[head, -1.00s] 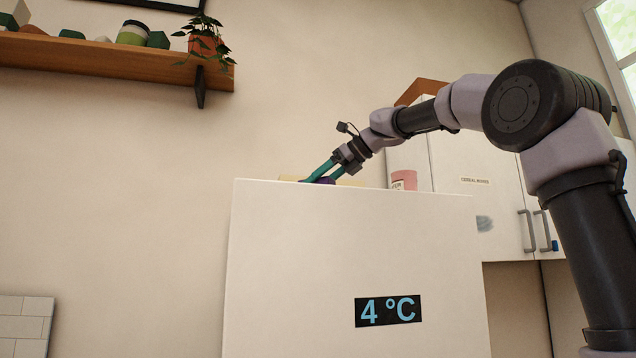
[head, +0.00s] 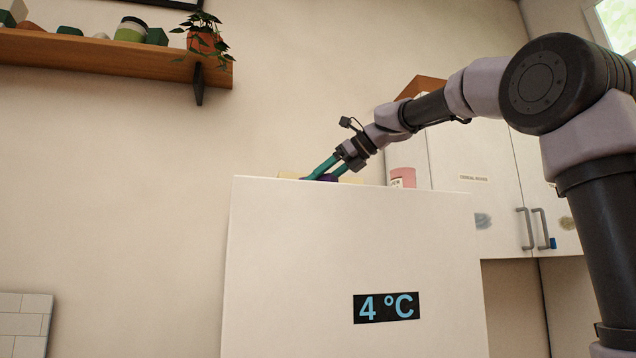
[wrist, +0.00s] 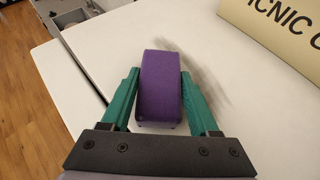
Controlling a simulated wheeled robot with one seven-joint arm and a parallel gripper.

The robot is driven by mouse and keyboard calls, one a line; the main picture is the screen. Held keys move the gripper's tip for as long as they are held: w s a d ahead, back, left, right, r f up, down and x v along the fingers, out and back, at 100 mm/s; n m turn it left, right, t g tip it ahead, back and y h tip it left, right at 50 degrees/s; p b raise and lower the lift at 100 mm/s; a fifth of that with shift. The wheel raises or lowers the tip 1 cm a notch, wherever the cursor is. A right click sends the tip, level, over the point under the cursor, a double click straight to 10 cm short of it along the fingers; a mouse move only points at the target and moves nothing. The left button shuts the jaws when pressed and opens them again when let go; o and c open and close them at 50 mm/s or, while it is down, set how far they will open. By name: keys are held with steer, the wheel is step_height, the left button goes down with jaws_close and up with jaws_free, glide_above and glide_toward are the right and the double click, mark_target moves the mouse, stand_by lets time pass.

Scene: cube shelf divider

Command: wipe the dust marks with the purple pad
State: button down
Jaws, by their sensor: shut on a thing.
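The purple pad (wrist: 159,88) is held between the two green fingers of my gripper (wrist: 160,92) in the wrist view. In the head view my gripper (head: 326,167) is over the top of the white fridge-like box (head: 350,240), with a bit of the purple pad (head: 320,178) showing at its top edge. On the cabinet doors in the head view are a grey smudge (head: 483,221) and a brownish one (head: 567,222). Whether the pad touches the top is hard to tell.
A box lettered "PICNIC" (wrist: 275,25) stands on the top at the upper right in the wrist view. A pink-labelled container (head: 403,178) stands behind the top's right part. A wooden wall shelf (head: 110,60) with a potted plant (head: 206,42) hangs at upper left.

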steer(key=shift+w+a+f, duration=0.1)
steer(key=shift+w+a, duration=0.1)
steer(key=shift+w, duration=0.55)
steer(key=shift+w+a+f, duration=0.1)
steer(key=shift+w+a, duration=0.1)
steer(key=shift+w, duration=0.5)
steer(key=shift+s+d+r, duration=0.1)
steer(key=shift+s+d, duration=0.1)
steer(key=shift+s, duration=0.5)
steer(key=shift+s+d, duration=0.2)
steer(key=shift+s, duration=0.5)
steer(key=shift+w+a+f, duration=0.1)
steer(key=shift+w+a, duration=0.1)
steer(key=shift+w, duration=0.5)
steer(key=shift+w+a+f, duration=0.1)
steer(key=shift+w+a, duration=0.1)
steer(key=shift+w, duration=0.5)
steer(key=shift+s+d, duration=0.2)
steer(key=shift+s, duration=0.5)
steer(key=shift+s+d, duration=0.2)
steer(key=shift+s, duration=0.5)
steer(key=shift+r, duration=0.75)
